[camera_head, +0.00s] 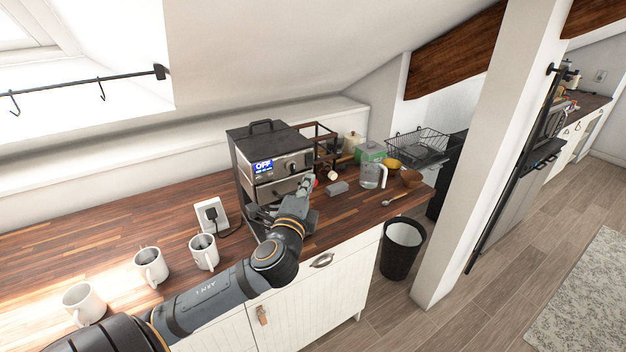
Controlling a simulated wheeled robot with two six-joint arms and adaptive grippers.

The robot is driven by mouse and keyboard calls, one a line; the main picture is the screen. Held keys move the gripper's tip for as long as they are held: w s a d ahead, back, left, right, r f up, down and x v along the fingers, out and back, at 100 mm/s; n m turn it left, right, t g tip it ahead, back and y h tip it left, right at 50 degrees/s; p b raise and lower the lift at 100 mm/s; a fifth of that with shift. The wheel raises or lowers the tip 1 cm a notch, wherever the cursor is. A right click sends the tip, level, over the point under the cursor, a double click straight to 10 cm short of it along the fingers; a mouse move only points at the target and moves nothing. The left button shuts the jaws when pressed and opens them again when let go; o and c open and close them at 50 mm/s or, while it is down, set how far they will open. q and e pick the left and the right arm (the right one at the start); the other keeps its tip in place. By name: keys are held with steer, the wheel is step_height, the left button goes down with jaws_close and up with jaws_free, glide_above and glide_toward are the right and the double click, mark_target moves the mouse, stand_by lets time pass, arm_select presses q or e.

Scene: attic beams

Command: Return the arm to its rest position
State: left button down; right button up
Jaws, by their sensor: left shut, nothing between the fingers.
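My left arm comes in from the lower left and reaches over the front edge of the wooden counter (110,232). My left gripper (306,186) is shut and empty, at the front right of a dark metal countertop appliance (262,150). The appliance has a blue display reading "OFF" and a knob on its front. The gripper overlaps the appliance's lower right front in the picture; I cannot tell whether they touch. My right gripper is not in view.
Several white mugs (151,266) stand at the counter's left front, close to my arm. A black bin (401,250) and a white post (480,150) stand beyond the counter's end.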

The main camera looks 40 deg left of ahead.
arm_select(q)
steer(key=s+d+f+n+g+h, duration=0.1)
steer(key=s+f+n+g, duration=0.25)
steer(key=f, duration=0.45)
steer(key=s+f+n+g, duration=0.3)
steer(key=s+f+n, duration=0.1)
steer(key=f, duration=0.3)
steer(key=s+d+f+n+g+h, duration=0.6)
steer(key=s+d+f+g, duration=0.2)
steer(key=s+d+f, duration=0.5)
steer(key=s+a+f+b, duration=0.1)
steer(key=a+f, duration=0.1)
steer(key=f, duration=1.3)
steer(key=s+a+f, duration=0.2)
steer(key=a+f, duration=0.1)
steer(key=f, duration=1.1)
steer(key=s+f+g, duration=0.2)
steer(key=s+f, duration=1.4)
steer(key=s, duration=0.2)
steer(key=shift+a+n+y+b, duration=0.3)
steer(key=shift+a+n+b, duration=0.05)
steer(key=shift+b, duration=0.05)
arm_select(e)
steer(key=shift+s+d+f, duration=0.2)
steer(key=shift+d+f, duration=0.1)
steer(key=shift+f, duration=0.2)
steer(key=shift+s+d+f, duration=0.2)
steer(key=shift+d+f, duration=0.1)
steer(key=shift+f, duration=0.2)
